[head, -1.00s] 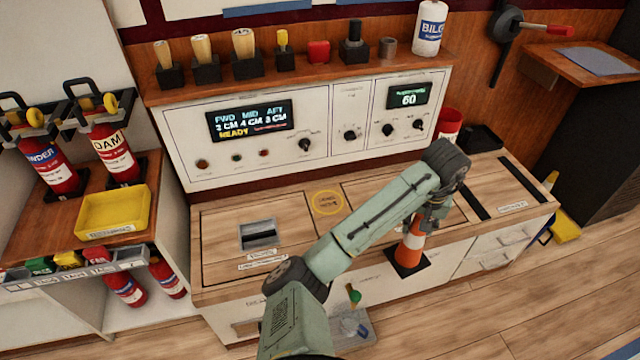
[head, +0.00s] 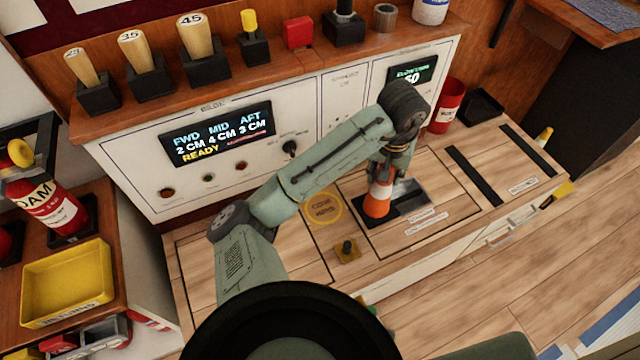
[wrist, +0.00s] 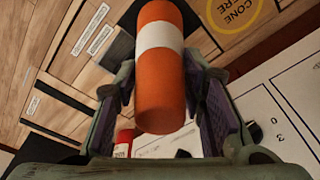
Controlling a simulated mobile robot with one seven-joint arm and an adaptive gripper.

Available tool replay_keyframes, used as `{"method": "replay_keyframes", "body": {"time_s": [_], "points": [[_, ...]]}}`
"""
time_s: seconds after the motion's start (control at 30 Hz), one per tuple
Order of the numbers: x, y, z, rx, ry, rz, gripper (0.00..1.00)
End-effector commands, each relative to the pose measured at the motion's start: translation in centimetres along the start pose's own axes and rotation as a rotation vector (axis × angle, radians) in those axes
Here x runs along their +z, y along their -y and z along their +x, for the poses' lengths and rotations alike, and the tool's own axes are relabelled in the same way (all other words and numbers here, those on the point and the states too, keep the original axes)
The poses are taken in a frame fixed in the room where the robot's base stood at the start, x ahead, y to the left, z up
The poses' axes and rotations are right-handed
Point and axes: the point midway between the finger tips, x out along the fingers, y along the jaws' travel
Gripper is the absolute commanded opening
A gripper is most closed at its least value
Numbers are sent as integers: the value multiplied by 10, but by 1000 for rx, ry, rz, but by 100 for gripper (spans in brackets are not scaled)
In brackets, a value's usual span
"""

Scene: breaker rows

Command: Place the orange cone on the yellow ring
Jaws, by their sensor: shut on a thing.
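The orange cone (head: 378,199) with a white band and a dark base is in my gripper (head: 385,168), which is shut on its upper part. The cone shows large between the two fingers (wrist: 158,85) in the wrist view. In the head view it appears over the counter, to the right of the yellow ring (head: 323,209). The ring is a flat circle marked "CONE HERE" on the wooden top, uncovered. It also shows at the upper right of the wrist view (wrist: 235,10). I cannot tell how high the cone's base is above the counter.
A small yellow block with a black knob (head: 347,250) stands in front of the ring. A control panel (head: 222,135) rises behind the counter. A red can (head: 447,106) and black tray (head: 480,108) are at the back right. Wood left of the ring is clear.

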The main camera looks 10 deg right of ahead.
Motion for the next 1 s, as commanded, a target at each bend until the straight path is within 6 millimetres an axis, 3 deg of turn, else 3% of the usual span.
{"method": "replay_keyframes", "body": {"time_s": [0.3, 0.5, 0.73, 1.0], "points": [[9, 87, 4, -3, 0, -10, 0], [13, 125, 8, -1, 0, -5, 0], [16, 146, 10, -2, -1, -5, 0], [20, 144, 44, 0, 0, -2, 0]]}}
